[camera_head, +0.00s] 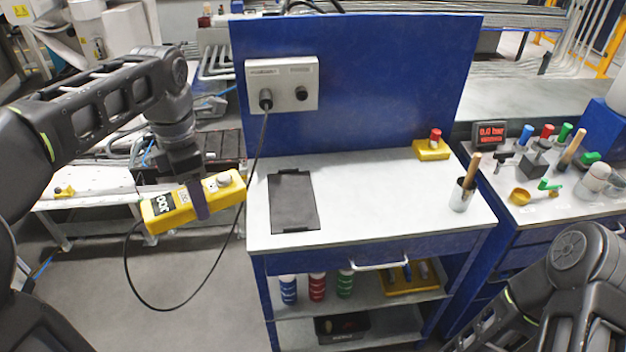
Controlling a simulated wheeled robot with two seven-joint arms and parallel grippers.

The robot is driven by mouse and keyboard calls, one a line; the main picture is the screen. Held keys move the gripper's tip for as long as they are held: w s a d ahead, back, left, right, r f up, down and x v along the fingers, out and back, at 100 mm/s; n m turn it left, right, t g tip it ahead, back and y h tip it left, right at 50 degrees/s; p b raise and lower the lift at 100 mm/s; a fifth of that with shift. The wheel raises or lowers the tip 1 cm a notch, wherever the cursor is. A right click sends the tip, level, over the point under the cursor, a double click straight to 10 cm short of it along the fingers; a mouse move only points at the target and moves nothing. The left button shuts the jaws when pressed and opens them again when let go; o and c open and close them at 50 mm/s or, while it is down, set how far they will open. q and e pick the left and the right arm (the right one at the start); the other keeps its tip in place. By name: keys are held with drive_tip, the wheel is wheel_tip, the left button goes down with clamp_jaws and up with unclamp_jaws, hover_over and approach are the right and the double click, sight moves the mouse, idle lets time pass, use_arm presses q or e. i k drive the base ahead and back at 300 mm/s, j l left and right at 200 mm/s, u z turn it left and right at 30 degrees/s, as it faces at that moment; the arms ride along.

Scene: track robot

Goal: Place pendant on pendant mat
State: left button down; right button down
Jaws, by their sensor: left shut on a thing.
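The yellow pendant (226,190) with a black cable is held in my left gripper (199,198), left of the workbench. The gripper is shut around the pendant's middle, and its fingers hide part of the body. The cable hangs in a loop below and rises to a grey wall box (281,84) on the blue back panel. The dark rectangular pendant mat (292,202) lies bare on the left part of the white benchtop. My right arm shows at the bottom right, but its gripper is out of view.
A yellow box with a red button (432,148) stands at the back right of the benchtop (380,200), and a metal cup with a wooden-handled tool (462,192) at its right edge. The benchtop's middle is clear. A second bench on the right holds valves and a red pressure display (490,133).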

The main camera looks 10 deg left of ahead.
sight(291, 198)
drive_tip(key=i+l, duration=0.55)
drive_tip(key=i, duration=0.2)
